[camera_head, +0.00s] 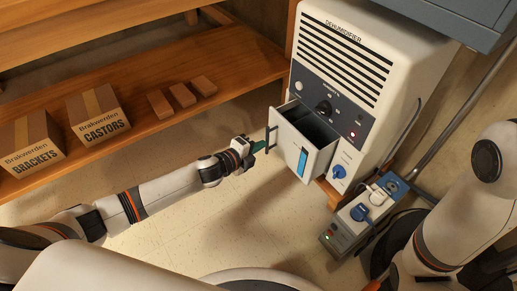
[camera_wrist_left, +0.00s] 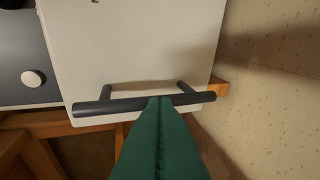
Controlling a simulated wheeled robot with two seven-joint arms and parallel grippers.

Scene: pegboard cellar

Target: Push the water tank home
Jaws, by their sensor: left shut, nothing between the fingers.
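The water tank (camera_head: 300,140) is a white drawer standing out of the lower front of the white dehumidifier (camera_head: 345,70). Its open top shows a dark inside, and a blue strip runs down its front. A dark bar handle (camera_head: 271,139) is on the tank's front; in the left wrist view the handle (camera_wrist_left: 95,106) crosses the white front (camera_wrist_left: 140,50). My left gripper (camera_head: 259,146) is at the handle. Its green fingers (camera_wrist_left: 160,100) are shut with nothing between them, and their tips overlap the bar; I cannot tell whether they touch it. My right gripper is out of view.
A wooden shelf (camera_head: 150,75) at left holds two cardboard boxes (camera_head: 98,112) and several small wooden blocks (camera_head: 183,95). A grey unit with blue plugs (camera_head: 350,222) stands on the floor right of the tank. My right arm is at the right edge. Floor before the tank is clear.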

